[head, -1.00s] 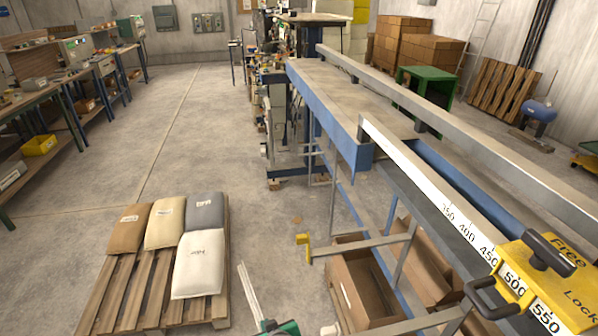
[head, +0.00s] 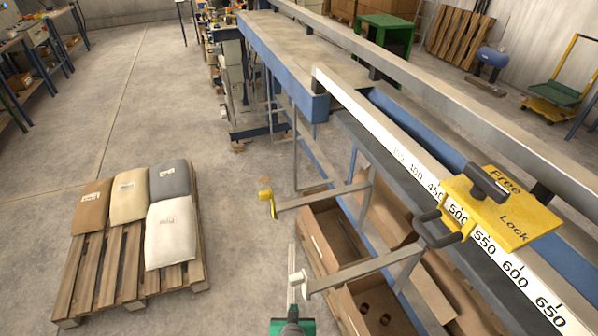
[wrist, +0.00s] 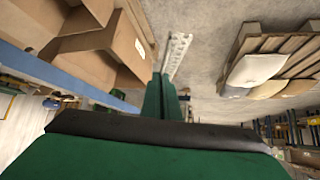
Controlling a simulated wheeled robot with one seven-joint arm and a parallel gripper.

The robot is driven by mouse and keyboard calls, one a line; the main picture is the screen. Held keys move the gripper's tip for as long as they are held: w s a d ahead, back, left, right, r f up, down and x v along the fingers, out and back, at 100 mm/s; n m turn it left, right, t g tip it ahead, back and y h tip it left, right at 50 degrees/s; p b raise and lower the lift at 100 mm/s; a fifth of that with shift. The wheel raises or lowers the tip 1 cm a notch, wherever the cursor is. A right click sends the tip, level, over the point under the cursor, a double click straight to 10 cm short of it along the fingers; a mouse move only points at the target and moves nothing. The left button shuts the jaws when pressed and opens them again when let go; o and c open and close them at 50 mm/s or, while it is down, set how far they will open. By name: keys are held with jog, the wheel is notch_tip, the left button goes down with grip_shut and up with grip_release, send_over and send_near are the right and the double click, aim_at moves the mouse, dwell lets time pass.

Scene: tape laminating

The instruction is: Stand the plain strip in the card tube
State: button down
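My gripper (head: 292,322) is low in the head view, green, with a pale narrow strip (head: 292,262) standing out beyond it. In the wrist view the green fingers (wrist: 163,97) are close together, and the strip (wrist: 178,52) sticks out from between their tips. The strip looks mottled or notched along its length there; I cannot tell whether it is plain. I cannot make out a card tube in either view. The gripper is left of the open cartons, in front of the bench.
An open carton (head: 309,238) and another with two dark round marks (head: 375,308) lie under the long bench. Arms with a yellow end (head: 266,197) and a white end (head: 298,278) stick out nearby. A pallet (head: 70,290) with sacks stands left; floor between is clear.

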jog(key=s+a+r, duration=0.1)
jog(key=s+a, duration=0.3)
jog(key=a, duration=0.6)
jog(key=s+a+r, duration=0.1)
jog(key=s+a, duration=0.2)
jog(key=a, duration=0.7)
jog(key=shift+s+a, duration=0.3)
jog(key=shift+s, duration=0.05)
dwell(0.4)
